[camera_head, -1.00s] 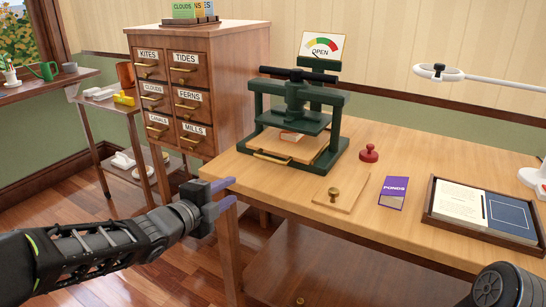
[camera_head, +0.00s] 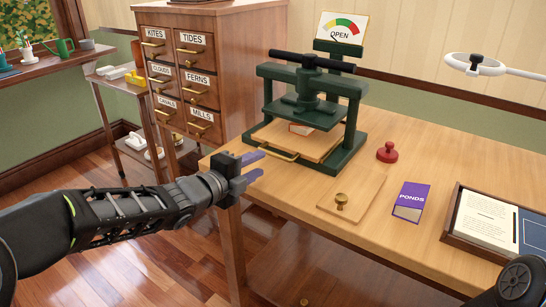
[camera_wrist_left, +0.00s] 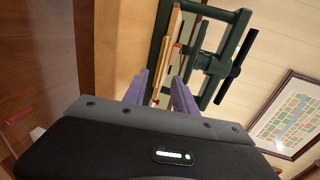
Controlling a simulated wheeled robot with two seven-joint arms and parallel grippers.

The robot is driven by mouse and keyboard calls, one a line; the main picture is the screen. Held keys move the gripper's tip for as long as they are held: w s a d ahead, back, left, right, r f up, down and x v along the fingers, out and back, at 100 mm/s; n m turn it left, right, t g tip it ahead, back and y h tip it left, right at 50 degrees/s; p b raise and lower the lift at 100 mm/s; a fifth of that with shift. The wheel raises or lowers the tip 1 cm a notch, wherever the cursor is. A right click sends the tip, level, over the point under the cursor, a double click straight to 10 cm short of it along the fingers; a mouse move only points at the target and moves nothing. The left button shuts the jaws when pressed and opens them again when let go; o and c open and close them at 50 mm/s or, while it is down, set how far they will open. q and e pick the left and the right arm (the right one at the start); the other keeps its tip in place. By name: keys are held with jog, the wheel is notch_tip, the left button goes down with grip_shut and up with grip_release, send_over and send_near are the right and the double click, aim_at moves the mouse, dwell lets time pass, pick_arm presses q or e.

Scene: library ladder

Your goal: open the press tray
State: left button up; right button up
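The green press (camera_head: 311,100) stands on the wooden table. Its wooden press tray (camera_head: 300,141) lies low between the posts, with a brass handle (camera_head: 277,154) along its front edge. A small orange-and-white block (camera_head: 301,129) is on the tray under the plate. My left gripper (camera_head: 256,164) is just in front of the handle at the table's left edge, apart from it. In the left wrist view its purple fingers (camera_wrist_left: 160,91) are spread and empty, with the brass handle (camera_wrist_left: 165,61) beyond the gap. My right gripper is not in view; part of my right arm shows lower right.
A wooden board with a brass knob (camera_head: 341,200), a red stamp (camera_head: 387,152), a purple book (camera_head: 410,202) and a framed tray (camera_head: 452,221) lie to the right. A drawer cabinet (camera_head: 240,75) is at left.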

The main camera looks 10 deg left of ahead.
aim_at(274, 156)
pick_arm(q)
jog(key=b+x, duration=0.1)
jog(key=x, duration=0.6)
jog(key=shift+w+f, duration=0.1)
grip_shut()
dwell(1.3)
